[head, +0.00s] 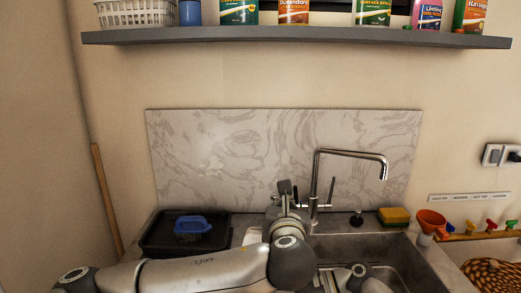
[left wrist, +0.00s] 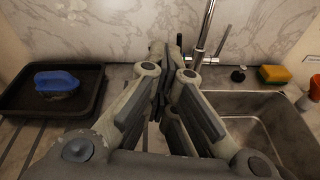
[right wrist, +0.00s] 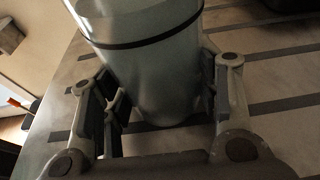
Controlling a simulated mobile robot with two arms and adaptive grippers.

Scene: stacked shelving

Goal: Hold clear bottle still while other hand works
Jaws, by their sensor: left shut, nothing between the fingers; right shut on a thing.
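The clear bottle (right wrist: 150,60) fills the middle of the right wrist view, a pale see-through cylinder with a dark band around it. My right gripper (right wrist: 162,82) is shut on it, one finger on each side. The bottle's top is cut off by the frame. In the head view I cannot make out the bottle clearly behind my arm. My left gripper (head: 285,192) is shut and empty, raised in front of the tap; its closed fingers also show in the left wrist view (left wrist: 163,75).
A chrome tap (head: 350,152) stands behind the sink (head: 385,260). A black tray (head: 160,238) with a blue-handled brush (head: 192,224) lies left. A sponge (head: 394,215) and an orange funnel (head: 431,220) are right. A shelf (head: 300,37) of bottles hangs above.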

